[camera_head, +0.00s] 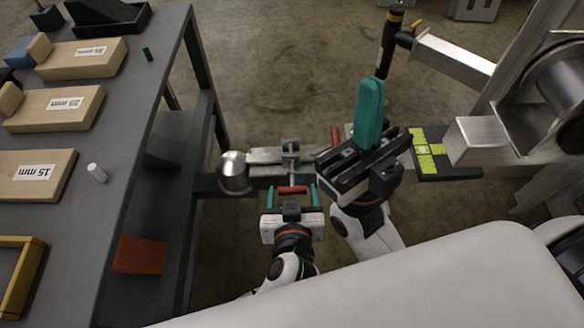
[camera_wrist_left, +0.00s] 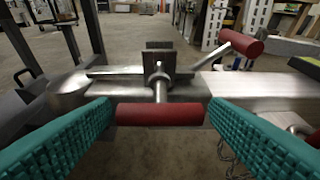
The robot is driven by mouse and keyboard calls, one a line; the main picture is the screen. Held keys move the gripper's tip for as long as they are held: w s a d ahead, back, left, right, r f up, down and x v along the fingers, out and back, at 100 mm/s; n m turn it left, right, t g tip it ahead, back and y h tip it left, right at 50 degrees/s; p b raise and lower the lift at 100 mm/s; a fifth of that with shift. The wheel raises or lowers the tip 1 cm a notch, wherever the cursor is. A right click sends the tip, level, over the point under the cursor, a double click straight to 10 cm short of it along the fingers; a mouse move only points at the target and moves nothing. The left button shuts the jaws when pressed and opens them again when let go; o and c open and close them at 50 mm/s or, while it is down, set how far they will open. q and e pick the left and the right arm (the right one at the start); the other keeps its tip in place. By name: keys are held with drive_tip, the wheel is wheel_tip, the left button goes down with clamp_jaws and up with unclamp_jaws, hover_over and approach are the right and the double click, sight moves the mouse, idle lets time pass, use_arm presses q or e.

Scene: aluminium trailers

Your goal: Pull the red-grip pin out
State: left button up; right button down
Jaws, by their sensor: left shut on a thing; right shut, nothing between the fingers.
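The red-grip pin (camera_head: 292,190) has a red crossbar on a metal shaft. In the left wrist view its grip (camera_wrist_left: 160,114) lies crosswise between the teal fingers, and the shaft runs to a bracket (camera_wrist_left: 158,62) on the metal drawbar (camera_wrist_left: 100,90). Whether the shaft sits inside the bracket is hard to tell. My left gripper (camera_head: 292,196) is shut on the grip, one finger at each end. My right gripper (camera_head: 369,112) is shut and empty, its teal fingers together, right of the pin and in front of part of the drawbar.
A second red handle (camera_wrist_left: 241,42) sticks up to the right of the bracket. A rounded metal coupler end (camera_head: 234,172) is at the drawbar's left. A workbench (camera_head: 120,150) with wooden blocks stands left. A trailer frame and winch drum (camera_head: 560,75) stand right. Open floor lies beyond.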

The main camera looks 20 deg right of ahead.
use_arm(q)
drive_tip(key=shift+s+a+f, duration=0.1)
drive_tip(key=shift+s+a, duration=0.1)
drive_tip(key=shift+s, duration=0.55)
drive_tip(key=c, duration=0.6)
drive_tip(key=s, duration=0.2)
drive_tip(key=s+a, duration=0.1)
drive_tip(key=s, duration=0.1)
drive_tip(key=s+a, duration=0.1)
drive_tip(key=s, duration=0.1)
drive_tip(key=shift+s, duration=0.35)
